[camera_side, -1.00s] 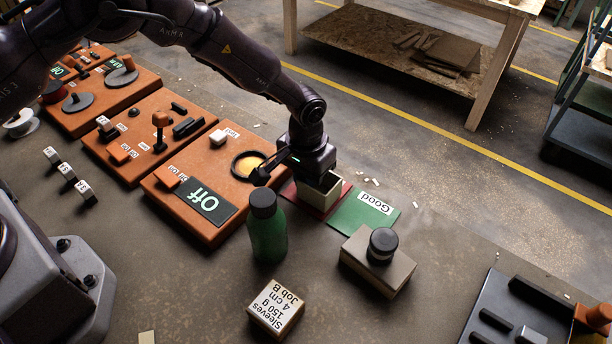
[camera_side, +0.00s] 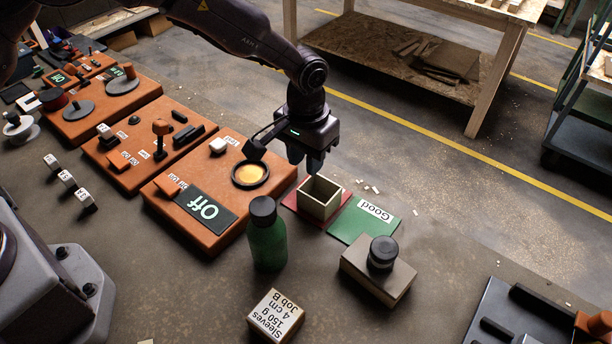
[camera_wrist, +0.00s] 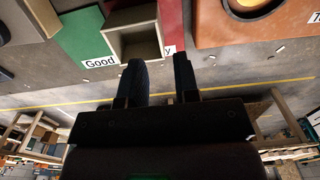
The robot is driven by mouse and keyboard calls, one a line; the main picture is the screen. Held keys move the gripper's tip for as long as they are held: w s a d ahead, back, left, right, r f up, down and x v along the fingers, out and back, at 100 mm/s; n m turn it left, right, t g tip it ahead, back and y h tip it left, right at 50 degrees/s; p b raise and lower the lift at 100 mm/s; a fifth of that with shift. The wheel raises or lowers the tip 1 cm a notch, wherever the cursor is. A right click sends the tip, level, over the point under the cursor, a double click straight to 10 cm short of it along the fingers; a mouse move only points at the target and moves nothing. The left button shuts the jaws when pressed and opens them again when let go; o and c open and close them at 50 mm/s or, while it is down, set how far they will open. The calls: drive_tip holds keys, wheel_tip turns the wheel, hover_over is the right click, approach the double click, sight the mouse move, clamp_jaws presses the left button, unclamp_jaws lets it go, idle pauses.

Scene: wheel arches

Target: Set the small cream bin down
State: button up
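The small cream bin (camera_side: 320,197) is an open-topped square box. It stands upright on the red mat (camera_side: 292,205), beside the green mat labelled "Good" (camera_side: 362,220). The bin also shows in the wrist view (camera_wrist: 133,36), beyond my fingertips. My gripper (camera_side: 304,168) is above and slightly behind the bin, clear of it. In the wrist view its two fingers (camera_wrist: 161,62) are apart with nothing between them. Most of the red mat's label is hidden in the wrist view.
A green bottle (camera_side: 267,243) stands in front of the bin. A grey-beige block with a black knob (camera_side: 365,275) is at the right. A "Sleeves" box (camera_side: 275,314) stands nearer the camera.

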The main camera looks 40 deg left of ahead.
drive_tip(key=shift+r, duration=2.2)
drive_tip(key=shift+r, duration=0.1)
wheel_tip(320, 180, up, 11)
drive_tip(key=t, duration=0.1)
hover_over(306, 181)
drive_tip(key=s+a, duration=0.3)
drive_tip(key=a, duration=0.3)
drive_tip(key=s+a+r+t, duration=0.2)
drive_tip(key=s+a+r, duration=0.25)
drive_tip(key=r, duration=0.25)
drive_tip(key=s+a+r+t, duration=0.1)
drive_tip(key=s+a, duration=0.3)
drive_tip(key=s, duration=0.5)
drive_tip(key=s+a+r+t, duration=0.1)
drive_tip(key=s+a, duration=0.3)
drive_tip(key=s, duration=0.6)
drive_tip(key=shift+r+t, duration=0.3)
drive_tip(key=shift+r, duration=0.5)
